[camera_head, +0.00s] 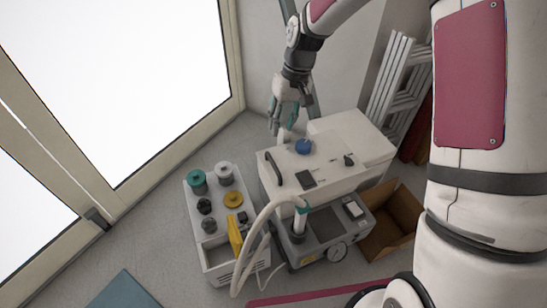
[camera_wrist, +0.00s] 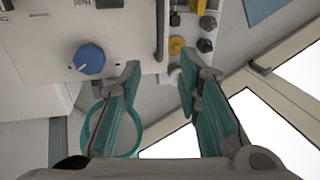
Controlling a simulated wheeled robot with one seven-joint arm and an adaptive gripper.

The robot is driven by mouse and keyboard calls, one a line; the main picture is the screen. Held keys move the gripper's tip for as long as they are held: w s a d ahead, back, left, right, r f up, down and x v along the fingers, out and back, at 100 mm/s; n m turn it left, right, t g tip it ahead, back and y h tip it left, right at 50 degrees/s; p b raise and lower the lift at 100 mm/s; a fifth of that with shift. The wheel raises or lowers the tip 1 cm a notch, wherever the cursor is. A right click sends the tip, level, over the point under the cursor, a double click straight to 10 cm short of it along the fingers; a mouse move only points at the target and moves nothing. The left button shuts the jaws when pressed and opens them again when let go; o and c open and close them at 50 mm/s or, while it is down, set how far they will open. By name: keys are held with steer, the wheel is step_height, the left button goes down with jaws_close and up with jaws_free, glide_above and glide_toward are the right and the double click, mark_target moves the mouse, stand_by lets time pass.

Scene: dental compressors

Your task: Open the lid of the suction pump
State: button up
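A white boxy unit (camera_head: 325,170) stands in the middle of the head view. Its flat top carries a black bar handle (camera_head: 274,170), a blue knob (camera_head: 303,146) and a dark square panel. In the wrist view the blue knob (camera_wrist: 90,58) is left of my fingers and the black handle (camera_wrist: 160,30) is ahead, between the finger lines. A grey unit with a gauge (camera_head: 337,252) and a pale hose stands in front; which one is the suction pump is not labelled. My gripper (camera_head: 280,127) is open and empty near the white unit's back edge, apart from the handle.
A grey tray unit (camera_head: 215,238) with several knobs and jars stands left of the white unit. A cardboard box (camera_head: 393,222) is at right. White racks (camera_head: 398,80) lean behind. A teal-rimmed round thing (camera_wrist: 138,125) lies beyond my left finger. Windows bound the left side.

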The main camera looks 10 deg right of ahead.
mark_target(273, 161)
steer(key=f+b, duration=0.1)
steer(key=f, duration=0.3)
steer(key=a+f+b, duration=0.1)
steer(key=f, duration=0.3)
steer(key=a+f+b, duration=0.1)
steer(key=f, duration=0.4)
steer(key=shift+s+a, duration=0.2)
steer(key=shift+s, duration=0.15)
steer(key=shift+r, duration=0.1)
jaws_close()
